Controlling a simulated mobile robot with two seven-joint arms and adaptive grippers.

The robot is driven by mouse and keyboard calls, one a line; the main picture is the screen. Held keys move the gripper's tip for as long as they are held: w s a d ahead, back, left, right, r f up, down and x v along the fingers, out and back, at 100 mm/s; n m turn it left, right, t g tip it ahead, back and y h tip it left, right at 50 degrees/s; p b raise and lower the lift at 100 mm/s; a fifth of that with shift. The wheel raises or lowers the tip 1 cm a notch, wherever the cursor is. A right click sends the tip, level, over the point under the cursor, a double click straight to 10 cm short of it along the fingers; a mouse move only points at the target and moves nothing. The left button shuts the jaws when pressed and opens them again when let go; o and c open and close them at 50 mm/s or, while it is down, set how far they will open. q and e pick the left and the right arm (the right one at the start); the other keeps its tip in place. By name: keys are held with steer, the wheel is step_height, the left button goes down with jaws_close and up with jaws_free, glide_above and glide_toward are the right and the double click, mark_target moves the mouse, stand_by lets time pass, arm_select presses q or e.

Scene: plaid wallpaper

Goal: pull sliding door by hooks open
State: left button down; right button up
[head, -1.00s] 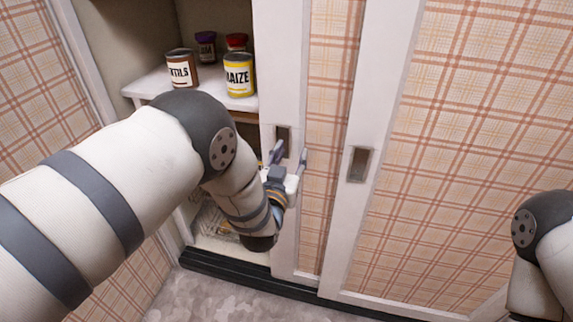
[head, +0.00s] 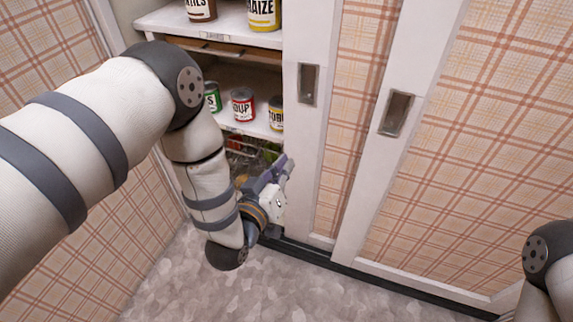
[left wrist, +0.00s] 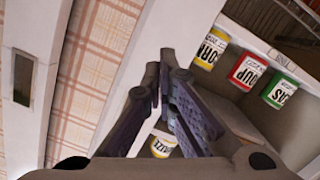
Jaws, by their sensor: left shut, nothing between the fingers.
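The left sliding door has a white frame (head: 302,150) and plaid panel, with a recessed hook handle (head: 308,84). The right sliding door's white frame (head: 378,170) has a similar recessed handle (head: 396,113). The cupboard is open left of the left door, showing shelves. My left gripper (head: 286,168) is shut and empty, low in front of the opening beside the left door's edge, well below its handle. In the left wrist view the gripper's fingers (left wrist: 158,65) are together, and a recessed handle (left wrist: 22,78) shows apart at the left. My right gripper is out of view.
Shelves hold a soup can (head: 243,104), a green-labelled can (head: 212,97), a corn can (head: 276,113) and a maize can (head: 264,12). A wire basket (head: 245,150) sits below. A plaid wall (head: 50,60) stands left. The grey floor (head: 200,290) is clear in front.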

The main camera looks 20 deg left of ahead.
mark_target(305, 183)
arm_select(q)
steer(key=w+a+f+n+t+h+b, duration=0.1)
steer(key=w+a+f+n+h+b, duration=0.1)
steer(key=a+f+n+b, duration=0.5)
steer(key=w+a+f+n+h+b, duration=0.1)
steer(key=a+f+n+b, duration=0.3)
steer(key=a+f+b, duration=0.65)
steer(key=w+d+f+b, duration=0.2)
steer(key=w+d+b, duration=0.2)
steer(key=w+d, duration=0.5)
steer(key=shift+d+h, duration=0.3)
steer(key=shift+d, duration=0.05)
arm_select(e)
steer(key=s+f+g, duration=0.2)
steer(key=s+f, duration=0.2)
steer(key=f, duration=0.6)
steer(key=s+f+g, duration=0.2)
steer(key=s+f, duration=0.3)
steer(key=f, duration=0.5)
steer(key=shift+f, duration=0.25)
arm_select(q)
steer(key=shift+d, duration=0.1)
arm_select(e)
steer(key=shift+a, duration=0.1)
